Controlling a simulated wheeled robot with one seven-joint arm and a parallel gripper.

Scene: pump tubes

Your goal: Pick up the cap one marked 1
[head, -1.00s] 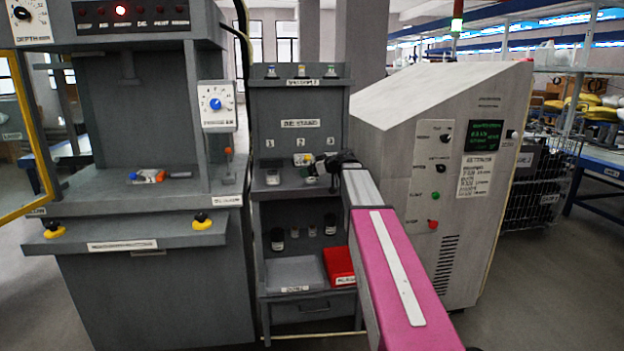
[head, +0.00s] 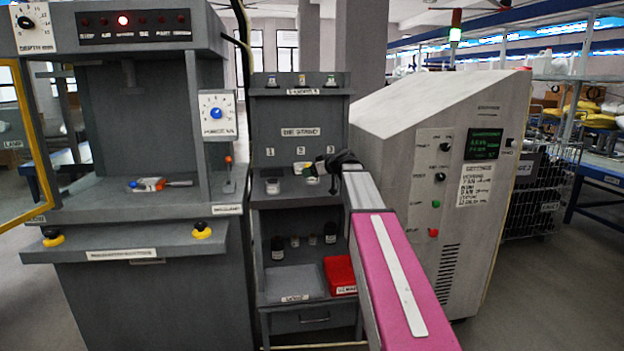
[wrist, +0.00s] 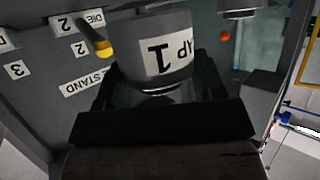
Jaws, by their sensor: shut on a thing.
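The cap marked 1 (wrist: 165,30) is a grey cylinder with a white label in the wrist view, its lettering upside down there. My gripper (wrist: 160,92) is shut on it, with the dark fingers on either side of its lower part in the picture. In the head view my gripper (head: 326,163) is at the front of the grey die stand (head: 299,112), by the shelf under labels 1, 2 and 3. The held cap is small and partly hidden there; I cannot tell its gap from the shelf.
A lower shelf holds several small dark parts and a red tray (head: 339,272). The grey press (head: 140,225) stands left, and a sloped control cabinet (head: 440,150) stands close right of my arm.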

